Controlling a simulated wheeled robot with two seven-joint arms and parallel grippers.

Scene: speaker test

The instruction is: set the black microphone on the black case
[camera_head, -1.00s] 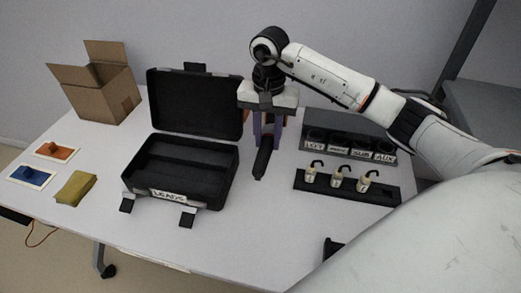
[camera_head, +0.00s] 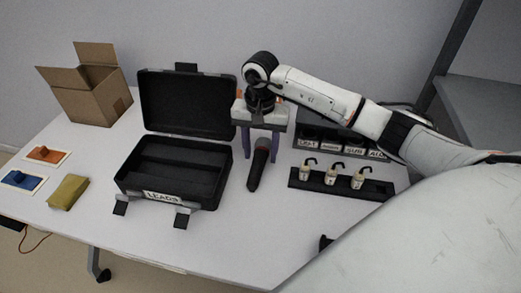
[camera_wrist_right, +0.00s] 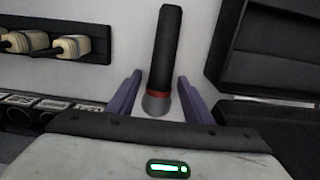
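The black microphone (camera_head: 257,168) lies on the white table just right of the case. In the right wrist view the microphone (camera_wrist_right: 166,50) has a dark handle, a red ring and a grey head. My right gripper (camera_head: 260,155) is above the microphone's head end. Its purple fingers are open, one on each side of the head, with visible gaps in the right wrist view (camera_wrist_right: 160,90). The black case (camera_head: 210,192) stands open on the table, lid up at the back, with a "LEADS" label in front. My left gripper is not in view.
A black rack (camera_head: 375,187) with several hooked cream pieces and a labelled grey holder (camera_head: 345,133) are at right. The front table strip is clear.

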